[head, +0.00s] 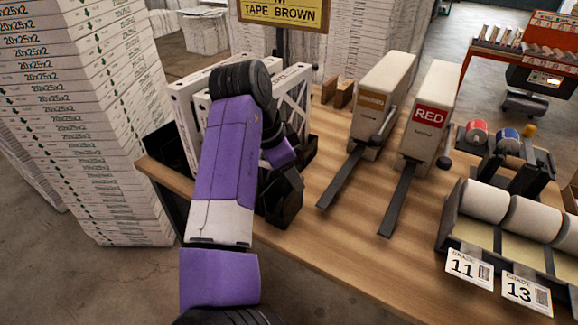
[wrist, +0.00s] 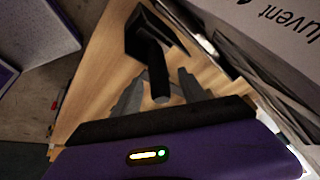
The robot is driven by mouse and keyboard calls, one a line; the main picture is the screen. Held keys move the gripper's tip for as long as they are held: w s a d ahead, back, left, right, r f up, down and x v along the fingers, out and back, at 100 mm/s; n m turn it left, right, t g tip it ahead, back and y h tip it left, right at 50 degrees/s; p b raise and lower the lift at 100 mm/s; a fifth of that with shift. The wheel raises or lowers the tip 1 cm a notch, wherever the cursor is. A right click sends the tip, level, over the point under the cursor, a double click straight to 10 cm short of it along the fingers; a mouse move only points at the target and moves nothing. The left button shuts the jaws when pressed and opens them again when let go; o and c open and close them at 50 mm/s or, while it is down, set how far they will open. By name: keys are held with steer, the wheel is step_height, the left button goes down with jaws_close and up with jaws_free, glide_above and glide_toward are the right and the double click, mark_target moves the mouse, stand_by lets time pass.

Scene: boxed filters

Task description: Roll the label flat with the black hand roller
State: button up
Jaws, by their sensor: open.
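A black hand roller (wrist: 151,45) lies on the wooden table in the wrist view, its wide head away from me and its handle pointing back toward my gripper (wrist: 159,78). The gripper is open, with one grey finger on each side of the handle's near end. I cannot tell whether either finger touches it. In the head view, my purple arm reaches down to the table's left part and the gripper (head: 283,203) is low over the wood. The roller is not clear there. I cannot make out the label to be rolled.
White-framed filters (head: 291,92) stand behind my arm; a printed box side (wrist: 272,45) is close on the right in the wrist view. Two label dispensers (head: 382,85) (head: 427,115) and white rolls (head: 485,201) stand to the right. Table (head: 330,250) is bare in front.

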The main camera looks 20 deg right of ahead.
jaws_close()
steer(key=c, duration=0.9)
jaws_free()
jaws_close()
steer(key=shift+s+d+r+p, duration=0.15)
steer(key=shift+r+p, duration=0.2)
steer(key=shift+p, duration=0.1)
step_height(320, 180, up, 13)
steer(key=p, duration=1)
